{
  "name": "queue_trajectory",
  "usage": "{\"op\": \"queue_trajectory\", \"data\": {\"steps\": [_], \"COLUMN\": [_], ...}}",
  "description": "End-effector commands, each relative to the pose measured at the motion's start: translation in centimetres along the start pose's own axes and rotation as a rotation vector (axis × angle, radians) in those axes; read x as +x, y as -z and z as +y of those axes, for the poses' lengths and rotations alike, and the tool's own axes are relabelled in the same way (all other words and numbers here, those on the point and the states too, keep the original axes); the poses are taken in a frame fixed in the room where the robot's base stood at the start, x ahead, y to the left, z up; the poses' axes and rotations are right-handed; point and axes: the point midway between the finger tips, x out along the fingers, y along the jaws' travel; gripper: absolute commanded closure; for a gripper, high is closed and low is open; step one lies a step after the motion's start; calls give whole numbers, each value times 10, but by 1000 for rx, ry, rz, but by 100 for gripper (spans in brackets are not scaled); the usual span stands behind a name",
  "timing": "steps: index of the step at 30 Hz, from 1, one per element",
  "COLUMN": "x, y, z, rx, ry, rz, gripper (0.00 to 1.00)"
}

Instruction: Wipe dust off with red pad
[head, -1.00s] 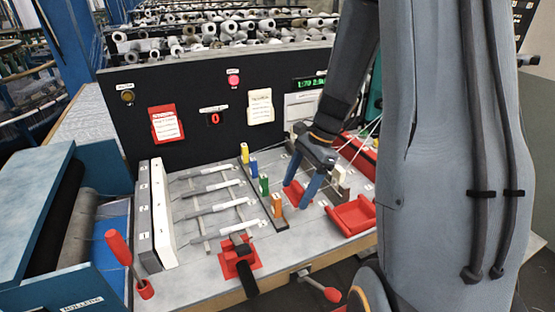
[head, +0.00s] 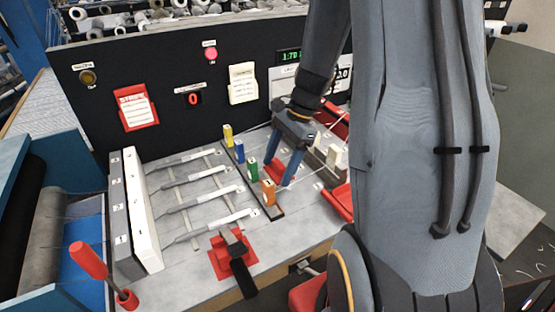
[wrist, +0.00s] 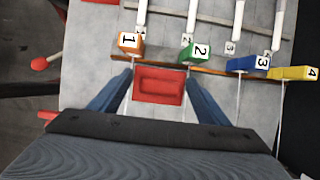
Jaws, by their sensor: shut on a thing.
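The red pad (wrist: 159,84) is a small block with a recessed top face. It sits between the two blue fingers of my gripper (wrist: 159,80) in the wrist view, and the fingers are shut on it. In the head view the pad (head: 281,172) shows partly between the fingers, low over the grey worktop just right of the coloured blocks. I cannot tell whether it touches the worktop. No dust can be made out clearly.
Orange (head: 268,192), green (head: 252,168), blue (head: 239,151) and yellow (head: 228,135) numbered blocks stand in a row beside the gripper. A red tray (head: 341,201) is partly hidden behind my arm. A black-handled lever (head: 238,262) stands at the front.

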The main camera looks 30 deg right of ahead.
Motion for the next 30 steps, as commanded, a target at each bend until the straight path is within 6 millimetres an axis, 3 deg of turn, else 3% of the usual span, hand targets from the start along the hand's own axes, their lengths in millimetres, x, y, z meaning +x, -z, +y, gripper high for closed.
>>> {"op": "queue_trajectory", "data": {"steps": [14, 27, 30], "x": [45, 30, 29], "y": [23, 56, 49], "z": [0, 0, 0], "rx": [6, -3, -4], "ry": [2, 0, 0], "rz": [0, 0, 1], "gripper": [48, 51, 51]}}
